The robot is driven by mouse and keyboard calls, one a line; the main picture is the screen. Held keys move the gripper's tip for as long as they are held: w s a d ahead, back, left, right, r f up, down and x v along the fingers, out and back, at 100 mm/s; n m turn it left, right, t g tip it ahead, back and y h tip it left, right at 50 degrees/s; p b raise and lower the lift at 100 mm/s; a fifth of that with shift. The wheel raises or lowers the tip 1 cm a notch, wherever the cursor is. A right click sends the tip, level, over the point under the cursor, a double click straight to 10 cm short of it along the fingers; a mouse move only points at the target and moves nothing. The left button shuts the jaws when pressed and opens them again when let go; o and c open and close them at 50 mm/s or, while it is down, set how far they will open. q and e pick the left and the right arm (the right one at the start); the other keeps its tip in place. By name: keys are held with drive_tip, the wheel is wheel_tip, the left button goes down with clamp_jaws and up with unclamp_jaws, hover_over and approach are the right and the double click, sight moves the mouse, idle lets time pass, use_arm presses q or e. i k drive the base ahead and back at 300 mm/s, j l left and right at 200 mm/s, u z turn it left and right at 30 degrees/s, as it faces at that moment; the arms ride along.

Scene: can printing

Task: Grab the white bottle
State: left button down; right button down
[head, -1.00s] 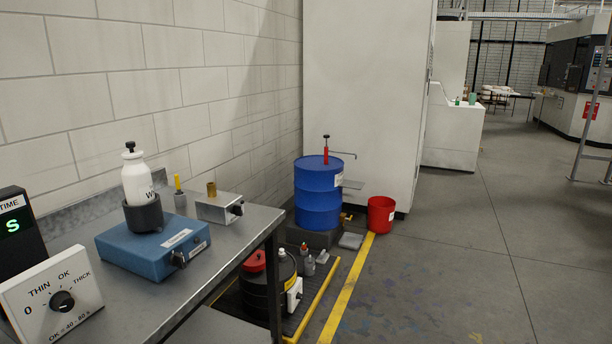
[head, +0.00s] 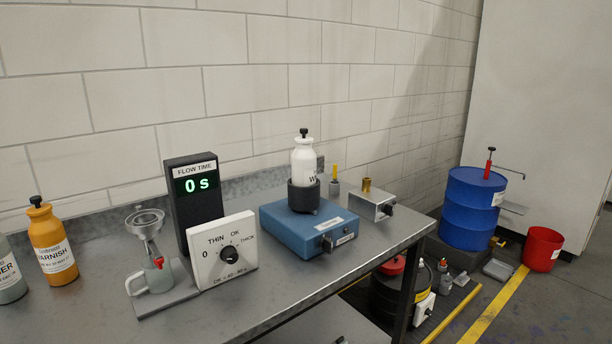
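The white bottle (head: 304,162) with a black stopper stands upright in a black round holder (head: 304,196) on top of a blue box (head: 309,230). The box sits on the grey metal bench (head: 262,300) near the wall. The bottle's lower part is hidden in the holder, and only a "W" of its label shows. Neither of my grippers is in the head view.
A dial box (head: 223,252) and a flow time display (head: 194,200) reading 0 s stand left of the blue box. A funnel stand (head: 148,225), a jug (head: 152,278) and an orange varnish bottle (head: 53,244) are further left. A metal box (head: 371,203) stands right. The bench front is clear.

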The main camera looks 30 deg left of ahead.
sight(303, 159)
drive_tip(key=i, duration=0.25)
drive_tip(key=i+u, duration=0.4)
drive_tip(key=i+l+u, duration=0.15)
drive_tip(key=i+u, duration=0.25)
drive_tip(key=i, duration=0.05)
